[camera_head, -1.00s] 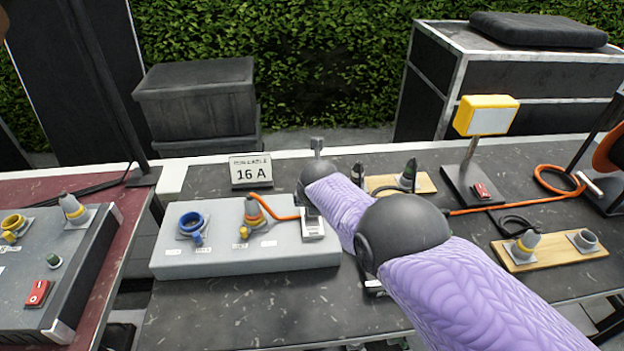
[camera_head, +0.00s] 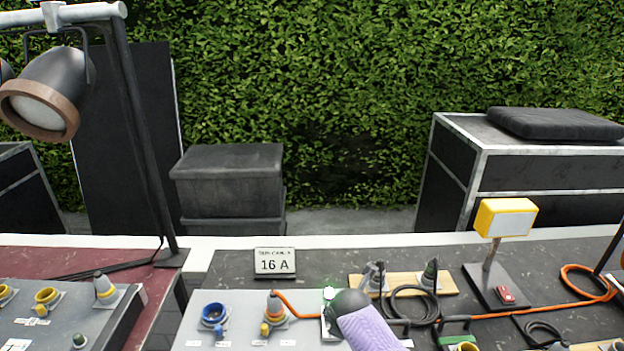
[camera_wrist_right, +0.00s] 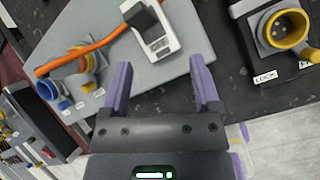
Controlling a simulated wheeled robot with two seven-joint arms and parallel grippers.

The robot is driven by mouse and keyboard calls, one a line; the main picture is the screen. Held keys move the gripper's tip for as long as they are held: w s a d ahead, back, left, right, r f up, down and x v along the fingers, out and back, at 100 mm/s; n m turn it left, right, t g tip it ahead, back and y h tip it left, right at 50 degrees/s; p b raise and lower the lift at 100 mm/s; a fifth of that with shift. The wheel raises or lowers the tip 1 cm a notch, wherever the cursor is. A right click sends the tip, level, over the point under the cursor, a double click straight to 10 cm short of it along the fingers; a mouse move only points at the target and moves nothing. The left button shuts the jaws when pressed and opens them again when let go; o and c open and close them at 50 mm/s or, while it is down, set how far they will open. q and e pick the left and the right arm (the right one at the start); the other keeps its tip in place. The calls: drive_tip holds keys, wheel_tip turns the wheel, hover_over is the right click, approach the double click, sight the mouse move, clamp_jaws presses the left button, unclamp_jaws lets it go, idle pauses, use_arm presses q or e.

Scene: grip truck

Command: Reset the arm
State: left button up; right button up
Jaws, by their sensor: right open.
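My right gripper (camera_wrist_right: 161,64) shows in the right wrist view with its two purple fingers spread apart and nothing between them. The grey panel (camera_wrist_right: 190,85) lies beyond the fingers, with a white device (camera_wrist_right: 158,40) on it just past the fingertips. In the head view my right arm (camera_head: 368,330), in a purple sleeve with a dark joint, comes in at the bottom, in front of the right end of the grey panel (camera_head: 245,300). The fingers cannot be made out clearly there. My left arm and gripper are not in view.
The panel carries a blue socket (camera_head: 212,315) and a yellow-grey connector (camera_head: 274,308) with an orange cable. A 16 A sign (camera_head: 275,263) stands behind. A wooden board (camera_head: 400,284), a yellow-topped stand (camera_head: 505,218) and cables lie to the right. A lamp (camera_head: 45,85) hangs upper left.

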drive_tip(key=s+d+f+m+g, duration=0.1)
drive_tip(key=s+d+f+m, duration=0.3)
drive_tip(key=s+m, duration=0.5)
drive_tip(key=s+d+r+m+g, duration=0.15)
drive_tip(key=s+r+m, duration=0.25)
drive_tip(key=s+m, duration=0.7)
drive_tip(key=s+d+r+m, duration=0.2)
drive_tip(key=s+r+m, duration=0.2)
drive_tip(key=s+m, duration=0.6)
drive_tip(key=s+f+n+g+b, duration=0.1)
drive_tip(key=s+f+b, duration=0.25)
drive_tip(key=f, duration=1.05)
drive_tip(key=s+f+n+g+b, duration=0.1)
drive_tip(key=s+f+b, duration=0.3)
drive_tip(key=f, duration=1)
drive_tip(key=s+d+f+b, duration=0.1)
drive_tip(key=s+f+b, duration=0.1)
drive_tip(key=s+f, duration=0.3)
drive_tip(key=s+d+f+g+b, duration=0.1)
drive_tip(key=s+d+f+b, duration=0.1)
drive_tip(key=s+f, duration=0.4)
wheel_tip(320, 180, down, 3)
drive_tip(key=shift+b, duration=0.85)
